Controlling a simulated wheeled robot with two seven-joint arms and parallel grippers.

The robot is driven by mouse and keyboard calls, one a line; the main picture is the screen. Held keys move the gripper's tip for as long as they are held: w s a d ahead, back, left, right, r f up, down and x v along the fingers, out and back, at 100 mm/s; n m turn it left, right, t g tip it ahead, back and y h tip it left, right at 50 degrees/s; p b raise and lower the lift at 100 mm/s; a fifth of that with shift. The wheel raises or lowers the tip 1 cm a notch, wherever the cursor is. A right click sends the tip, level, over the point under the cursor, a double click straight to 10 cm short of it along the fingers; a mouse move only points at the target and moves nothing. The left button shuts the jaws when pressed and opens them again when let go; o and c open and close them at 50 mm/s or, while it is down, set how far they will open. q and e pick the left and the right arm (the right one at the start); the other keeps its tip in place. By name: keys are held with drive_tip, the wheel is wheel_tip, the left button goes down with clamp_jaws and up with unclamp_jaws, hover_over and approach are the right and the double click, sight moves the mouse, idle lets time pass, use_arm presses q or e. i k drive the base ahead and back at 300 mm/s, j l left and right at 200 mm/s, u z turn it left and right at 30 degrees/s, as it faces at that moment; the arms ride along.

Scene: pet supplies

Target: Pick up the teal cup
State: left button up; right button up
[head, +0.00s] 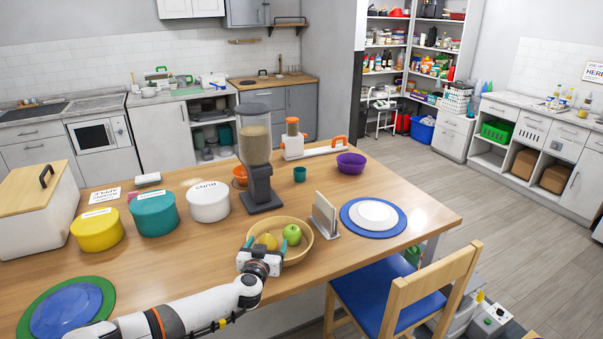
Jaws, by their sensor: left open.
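The small teal cup (300,174) stands on the wooden table, right of the dark dispenser's base and left of the purple bowl. My left gripper (265,247) is open at the near-left rim of the wooden fruit bowl (296,255). A green apple and a yellow fruit are in that bowl. The gripper is nearer to me than the cup, with the fruit bowl between them. Whether its fingers touch the bowl cannot be told. My right gripper is not in view.
The tall dispenser (257,150) stands left of the cup. A purple bowl (351,163), a napkin holder (325,215) and a blue plate (360,228) are to the right. Yellow (97,232), teal (154,215) and white (208,204) canisters stand left. A chair (400,285) is at the near edge.

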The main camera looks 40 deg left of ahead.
sight(300, 175)
drive_tip(key=i+j, duration=1.25)
drive_tip(key=i, duration=0.3)
